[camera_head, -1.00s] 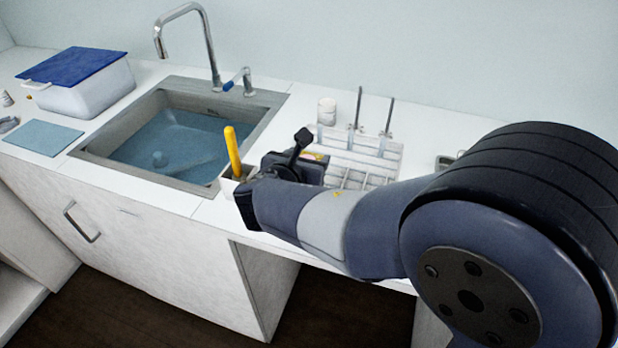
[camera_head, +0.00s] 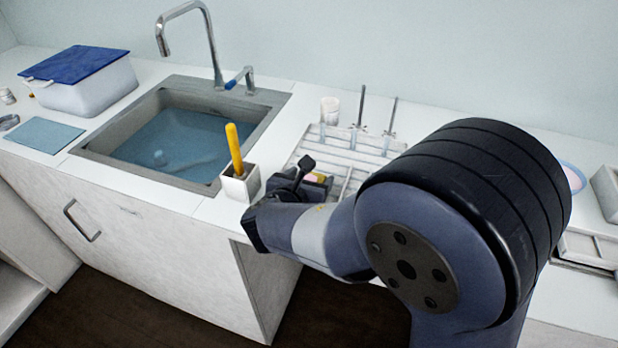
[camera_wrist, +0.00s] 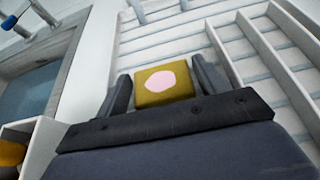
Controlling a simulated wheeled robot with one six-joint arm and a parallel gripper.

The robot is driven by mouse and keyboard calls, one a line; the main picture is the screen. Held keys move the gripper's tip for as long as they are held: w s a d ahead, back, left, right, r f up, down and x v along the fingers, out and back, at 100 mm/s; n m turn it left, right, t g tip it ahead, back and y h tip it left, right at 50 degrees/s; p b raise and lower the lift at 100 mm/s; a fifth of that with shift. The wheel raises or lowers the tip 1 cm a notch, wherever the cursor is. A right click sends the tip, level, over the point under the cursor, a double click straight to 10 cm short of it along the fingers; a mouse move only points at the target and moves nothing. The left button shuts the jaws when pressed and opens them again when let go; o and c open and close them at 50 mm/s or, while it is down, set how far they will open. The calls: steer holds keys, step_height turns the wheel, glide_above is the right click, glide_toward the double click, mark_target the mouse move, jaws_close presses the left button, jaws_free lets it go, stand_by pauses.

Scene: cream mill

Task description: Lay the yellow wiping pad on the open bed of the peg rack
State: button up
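The yellow wiping pad (camera_wrist: 148,97), with a pale pink patch on its face, sits between the two fingers of my gripper (camera_wrist: 164,84) in the wrist view. The fingers close on its sides. In the head view a little of the pad (camera_head: 319,177) shows at my gripper (camera_head: 312,182), which is over the front part of the white peg rack (camera_head: 338,160). The rack, with rows of slats, also fills the upper right of the wrist view (camera_wrist: 232,50). My arm hides the rack's front right part. Any gap beneath the pad cannot be judged.
A white holder (camera_head: 238,186) with a yellow handle (camera_head: 234,148) stands left of my gripper, beside the water-filled sink (camera_head: 255,118). A white cup (camera_head: 330,111) and two upright rods stand at the rack's back. A pink-filled dish (camera_head: 574,178) lies far right.

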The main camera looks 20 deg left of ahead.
steer(key=shift+o, duration=1.1)
steer(key=shift+r, duration=0.1)
steer(key=shift+s+r, duration=0.2)
steer(key=p+v, duration=0.1)
steer(key=v, duration=1)
steer(key=shift+s, duration=0.3)
